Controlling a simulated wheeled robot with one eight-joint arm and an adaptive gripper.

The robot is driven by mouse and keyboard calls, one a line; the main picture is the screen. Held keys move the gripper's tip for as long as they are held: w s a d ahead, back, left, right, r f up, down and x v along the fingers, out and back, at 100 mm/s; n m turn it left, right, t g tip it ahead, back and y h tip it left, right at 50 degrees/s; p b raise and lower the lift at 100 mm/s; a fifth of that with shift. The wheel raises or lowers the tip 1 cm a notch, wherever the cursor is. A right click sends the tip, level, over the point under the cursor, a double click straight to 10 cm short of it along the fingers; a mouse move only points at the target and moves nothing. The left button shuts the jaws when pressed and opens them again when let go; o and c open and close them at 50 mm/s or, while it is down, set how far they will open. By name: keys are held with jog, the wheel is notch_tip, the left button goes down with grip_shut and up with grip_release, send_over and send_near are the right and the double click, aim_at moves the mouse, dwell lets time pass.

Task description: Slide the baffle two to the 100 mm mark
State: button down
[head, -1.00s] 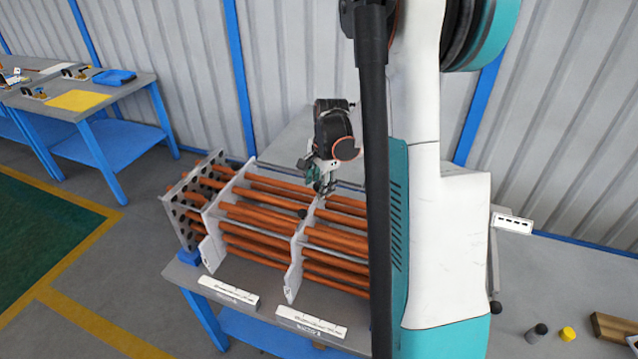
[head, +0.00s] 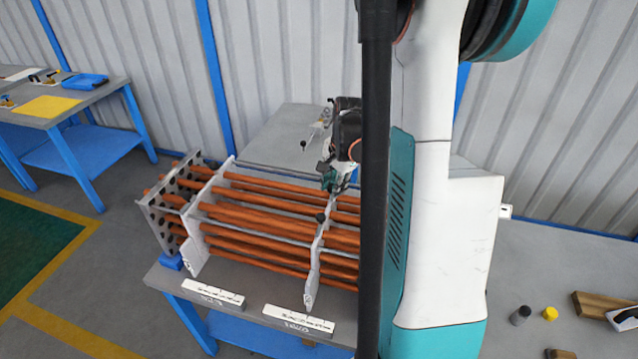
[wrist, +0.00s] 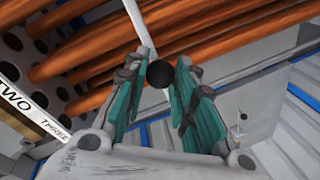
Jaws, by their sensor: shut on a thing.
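The baffle with the right-hand scale in front, seemingly baffle two (head: 313,268), is a thin pale plate standing upright across the copper rods, with a dark ball knob (head: 320,217) on its top edge. In the wrist view a black ball (wrist: 159,74) lies between the teal fingers of my gripper (wrist: 158,85), with the pale plate edge (wrist: 140,25) running beyond it. My gripper (head: 330,188) is shut on this knob. The white scale (head: 298,325) lies on the bench front; its marks are too small to read, so the baffle's reading cannot be told.
Another pale baffle (head: 200,235) stands to the left, near the holed end plate (head: 172,213), with its own scale (head: 212,293) in front. Orange rods (head: 265,217) run through the plates. My arm hides the bundle's right part. Small parts (head: 550,313) lie at the right.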

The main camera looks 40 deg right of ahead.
jog(key=c, duration=1.3)
grip_release()
jog(key=shift+r, duration=0.1)
notch_tip(320, 180, up, 12)
jog(key=s, duration=0.2)
jog(key=shift+s+f, duration=0.2)
